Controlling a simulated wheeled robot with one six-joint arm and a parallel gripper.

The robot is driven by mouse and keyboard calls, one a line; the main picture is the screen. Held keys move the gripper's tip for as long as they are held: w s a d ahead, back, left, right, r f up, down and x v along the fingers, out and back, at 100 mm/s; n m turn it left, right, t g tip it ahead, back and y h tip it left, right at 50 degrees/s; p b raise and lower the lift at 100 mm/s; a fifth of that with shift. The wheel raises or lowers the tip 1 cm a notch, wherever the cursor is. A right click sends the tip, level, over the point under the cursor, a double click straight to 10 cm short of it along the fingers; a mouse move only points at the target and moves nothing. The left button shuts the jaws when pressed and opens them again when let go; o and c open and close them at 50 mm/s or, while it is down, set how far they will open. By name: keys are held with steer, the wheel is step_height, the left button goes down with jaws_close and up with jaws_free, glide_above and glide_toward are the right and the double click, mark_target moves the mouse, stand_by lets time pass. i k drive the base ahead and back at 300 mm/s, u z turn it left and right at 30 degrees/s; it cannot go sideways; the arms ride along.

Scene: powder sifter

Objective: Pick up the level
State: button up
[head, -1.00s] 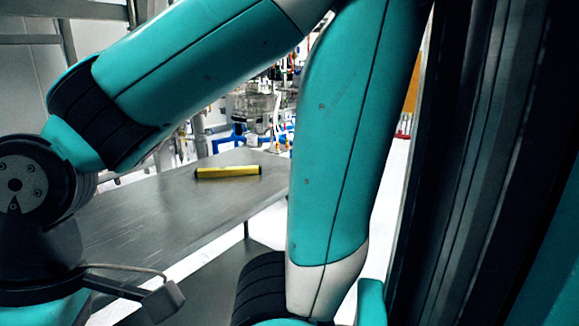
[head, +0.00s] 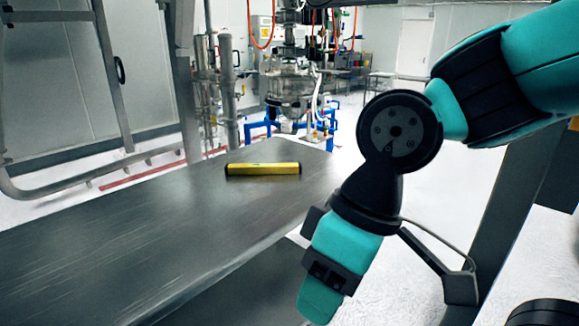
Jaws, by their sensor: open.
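The level is a yellow bar with black ends (head: 262,169). It lies flat, crosswise, near the far right end of the grey metal table (head: 130,236) in the head view, in plain sight. My arm is at the right of the view, its wrist hanging past the table's right edge, nearer to me than the level and clear of it. Nothing touches the level except the table top.
The table top around the level is bare. A metal frame (head: 112,75) stands at the left. Behind the table are a steel machine (head: 290,85) and blue pipework (head: 258,125). White floor (head: 440,215) is open to the right.

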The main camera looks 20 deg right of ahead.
mark_target(253, 168)
steer(key=i, duration=1.55)
steer(key=u, duration=0.55)
